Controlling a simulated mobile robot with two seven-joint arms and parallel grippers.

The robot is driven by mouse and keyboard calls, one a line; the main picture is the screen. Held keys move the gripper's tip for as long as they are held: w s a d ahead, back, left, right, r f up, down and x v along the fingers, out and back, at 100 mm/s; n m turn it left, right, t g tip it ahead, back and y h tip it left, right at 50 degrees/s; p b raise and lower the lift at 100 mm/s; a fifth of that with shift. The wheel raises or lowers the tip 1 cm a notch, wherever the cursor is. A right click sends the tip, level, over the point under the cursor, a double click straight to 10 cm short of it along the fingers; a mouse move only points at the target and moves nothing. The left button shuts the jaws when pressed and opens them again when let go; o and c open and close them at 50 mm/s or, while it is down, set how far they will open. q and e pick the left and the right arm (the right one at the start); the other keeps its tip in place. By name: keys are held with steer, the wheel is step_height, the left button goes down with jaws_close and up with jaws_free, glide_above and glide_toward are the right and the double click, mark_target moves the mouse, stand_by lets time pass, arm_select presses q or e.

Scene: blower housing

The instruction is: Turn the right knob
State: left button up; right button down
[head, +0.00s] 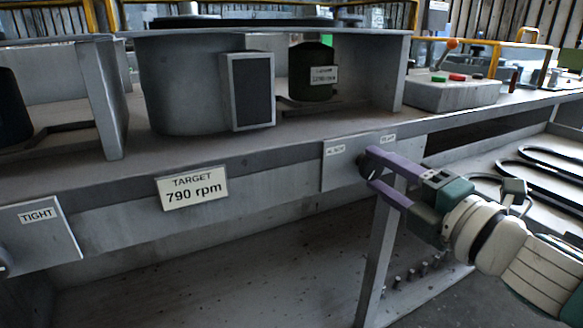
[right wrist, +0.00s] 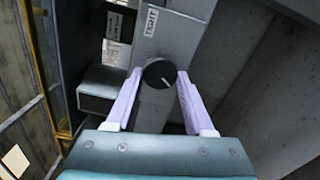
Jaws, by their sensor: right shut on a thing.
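The right knob (right wrist: 159,73) is a dark round knob with a pale pointer line, on a grey plate (head: 342,175) on the front of the bench. My right gripper (head: 373,166) reaches it from the right, with its purple fingers on either side of the knob. In the right wrist view the knob sits between the fingertips, and the gripper is shut on it. In the head view the fingers hide most of the knob. Small labels sit above it, too small to read surely. My left gripper is not in view.
A "TARGET 790 rpm" sign (head: 192,187) hangs on the bench front. Another plate marked "TIGHT" (head: 38,224) is at far left, with a knob partly cut off. A control box (head: 450,92) with coloured buttons and an orange-tipped lever stands behind. Black belts (head: 545,172) lie at right.

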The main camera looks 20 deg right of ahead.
steer(key=shift+n, duration=0.5)
steer(key=shift+c, duration=1.4)
jaws_free()
steer(key=s, duration=1)
steer(key=shift+d+p, duration=0.3)
steer(key=shift+d, duration=0.1)
